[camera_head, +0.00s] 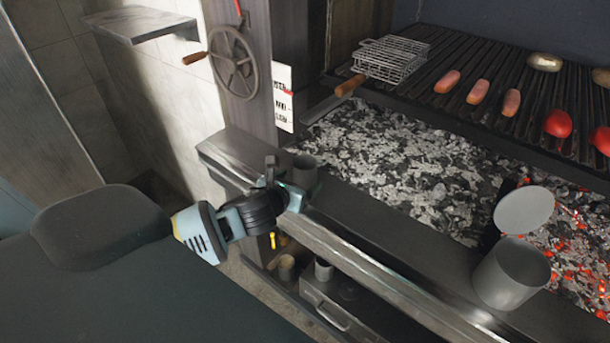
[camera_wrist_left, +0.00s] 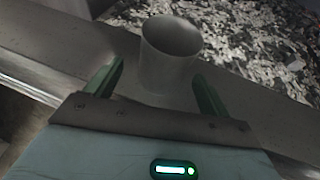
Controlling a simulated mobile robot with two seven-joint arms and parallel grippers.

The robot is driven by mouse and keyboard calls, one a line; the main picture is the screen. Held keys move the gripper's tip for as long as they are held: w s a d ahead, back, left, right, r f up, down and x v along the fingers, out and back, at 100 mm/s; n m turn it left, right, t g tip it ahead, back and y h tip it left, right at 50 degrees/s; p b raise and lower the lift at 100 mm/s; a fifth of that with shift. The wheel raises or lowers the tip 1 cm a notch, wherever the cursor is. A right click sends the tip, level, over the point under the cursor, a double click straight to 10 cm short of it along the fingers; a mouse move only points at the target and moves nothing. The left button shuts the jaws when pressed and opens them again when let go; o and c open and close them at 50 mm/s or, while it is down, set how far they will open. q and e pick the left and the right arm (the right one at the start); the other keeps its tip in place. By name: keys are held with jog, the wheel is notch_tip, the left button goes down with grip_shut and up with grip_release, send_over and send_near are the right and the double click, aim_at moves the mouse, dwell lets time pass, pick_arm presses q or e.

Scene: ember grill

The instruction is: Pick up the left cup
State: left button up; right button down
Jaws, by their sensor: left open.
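The left cup (camera_head: 305,170) is a plain grey cup standing upright on the dark ledge in front of the coals. In the left wrist view the cup (camera_wrist_left: 168,55) stands just beyond the fingertips, roughly midway between them. My left gripper (camera_head: 287,184) is open at the cup, and its arm hides part of the ledge. In the left wrist view its two green fingers (camera_wrist_left: 160,85) are spread apart, with the cup's lower part between or just ahead of the tips. I cannot tell whether they touch it. My right gripper is not in view.
Glowing coals (camera_head: 575,250) lie behind. A grill rack (camera_head: 480,60) holds sausages and red vegetables. A handwheel (camera_head: 233,65) is on the post.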

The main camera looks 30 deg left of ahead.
aim_at(305, 178)
pick_arm(q)
jog(key=x, duration=0.4)
jog(key=shift+w+d+f, duration=0.1)
jog(key=shift+d+f, duration=0.05)
jog(key=shift+f, duration=0.1)
jog(key=c, duration=1.1)
